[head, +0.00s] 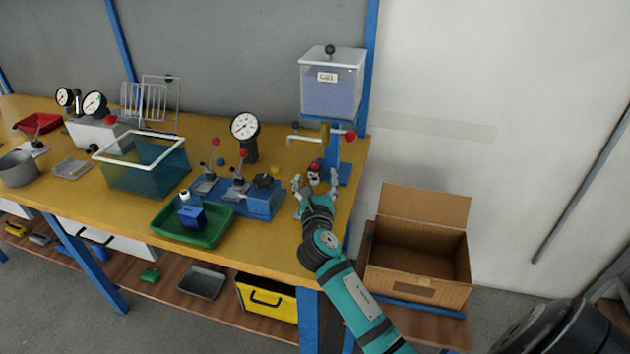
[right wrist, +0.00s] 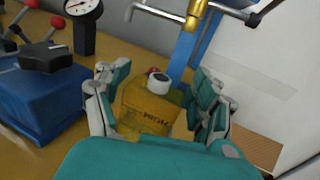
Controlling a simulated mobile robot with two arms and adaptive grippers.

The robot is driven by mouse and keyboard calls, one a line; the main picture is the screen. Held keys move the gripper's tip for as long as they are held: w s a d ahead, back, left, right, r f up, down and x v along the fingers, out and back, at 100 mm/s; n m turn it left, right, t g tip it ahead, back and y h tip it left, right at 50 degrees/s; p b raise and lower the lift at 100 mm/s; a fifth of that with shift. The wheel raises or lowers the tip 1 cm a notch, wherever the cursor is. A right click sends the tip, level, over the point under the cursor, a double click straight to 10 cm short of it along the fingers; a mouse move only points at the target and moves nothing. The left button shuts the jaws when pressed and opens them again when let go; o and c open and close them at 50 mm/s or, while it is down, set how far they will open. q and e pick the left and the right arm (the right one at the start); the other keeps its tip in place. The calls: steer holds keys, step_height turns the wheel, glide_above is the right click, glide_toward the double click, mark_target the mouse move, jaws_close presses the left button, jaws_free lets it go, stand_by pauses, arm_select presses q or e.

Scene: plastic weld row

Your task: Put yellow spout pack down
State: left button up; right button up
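The yellow spout pack (right wrist: 148,108) has a white cap and dark lettering. In the right wrist view it stands upright on the yellow table top, between the two fingers of my right gripper (right wrist: 158,100). The fingers are spread, one on each side of it, and look open; a narrow gap shows on its right. In the head view my right gripper (head: 316,187) is near the table's right end, below the tap, and mostly hides the pack. My left gripper is not in view.
A blue post with a tap (head: 325,133) and a clear tank (head: 331,85) stands just behind. A blue lever fixture (head: 262,200) is to the left, with a green tray (head: 212,232) beyond it. An open cardboard box (head: 420,255) is right of the table.

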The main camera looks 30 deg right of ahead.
steer(key=o, duration=0.3)
steer(key=shift+r, duration=0.1)
steer(key=shift+r, duration=0.2)
steer(key=v, duration=1.2)
steer(key=shift+s, duration=0.1)
